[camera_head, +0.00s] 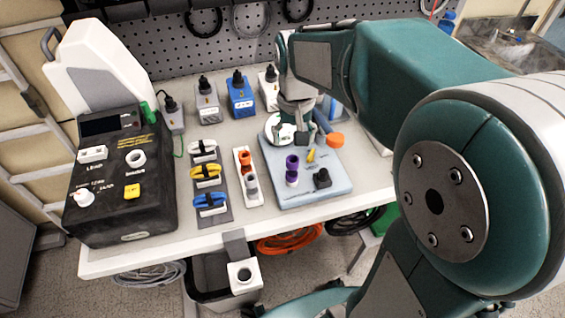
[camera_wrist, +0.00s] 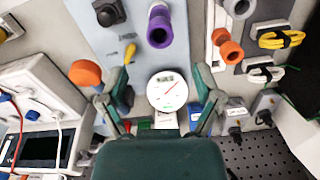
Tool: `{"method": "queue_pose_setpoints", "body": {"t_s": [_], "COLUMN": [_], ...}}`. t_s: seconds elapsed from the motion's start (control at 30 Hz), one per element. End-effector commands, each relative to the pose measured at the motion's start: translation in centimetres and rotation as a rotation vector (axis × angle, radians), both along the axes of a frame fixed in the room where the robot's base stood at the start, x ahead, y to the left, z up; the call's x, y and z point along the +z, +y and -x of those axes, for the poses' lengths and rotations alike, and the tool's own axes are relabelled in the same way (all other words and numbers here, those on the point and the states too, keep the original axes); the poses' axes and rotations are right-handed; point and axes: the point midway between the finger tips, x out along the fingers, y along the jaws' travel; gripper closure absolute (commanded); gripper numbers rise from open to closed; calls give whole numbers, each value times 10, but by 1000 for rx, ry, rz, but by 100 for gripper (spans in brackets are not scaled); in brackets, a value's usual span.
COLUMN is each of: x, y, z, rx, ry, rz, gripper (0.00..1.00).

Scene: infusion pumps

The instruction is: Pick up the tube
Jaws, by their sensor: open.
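I cannot tell for certain which thing is the tube. A purple tube (camera_head: 292,168) stands upright on the blue-grey panel (camera_head: 325,185); it also shows in the wrist view (camera_wrist: 159,32). An orange-topped tube (camera_head: 245,160) stands on a white strip left of the panel and shows in the wrist view (camera_wrist: 228,46). My gripper (camera_head: 294,138) is over the back part of the panel, apart from both tubes. In the wrist view its fingers (camera_wrist: 160,74) are spread with nothing held, and a white round gauge (camera_wrist: 167,91) shows between them.
A black knob (camera_head: 322,179), a yellow lever (camera_head: 311,156) and an orange knob (camera_head: 334,140) are on the panel. Coiled cables (camera_head: 207,173) and a black control box (camera_head: 122,180) stand to the left. Several plug boxes, including a blue one (camera_head: 240,98), line the back.

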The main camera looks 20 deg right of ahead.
Motion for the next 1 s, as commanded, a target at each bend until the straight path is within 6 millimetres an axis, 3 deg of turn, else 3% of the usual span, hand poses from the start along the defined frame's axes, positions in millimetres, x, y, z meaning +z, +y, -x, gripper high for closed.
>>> {"method": "queue_pose_setpoints", "body": {"t_s": [0.8,1.0], "x": [-103,-108], "y": [2,2], "z": [6,5], "rx": [0,-1], "ry": [5,0], "rz": [4,5], "gripper": [16,16]}}
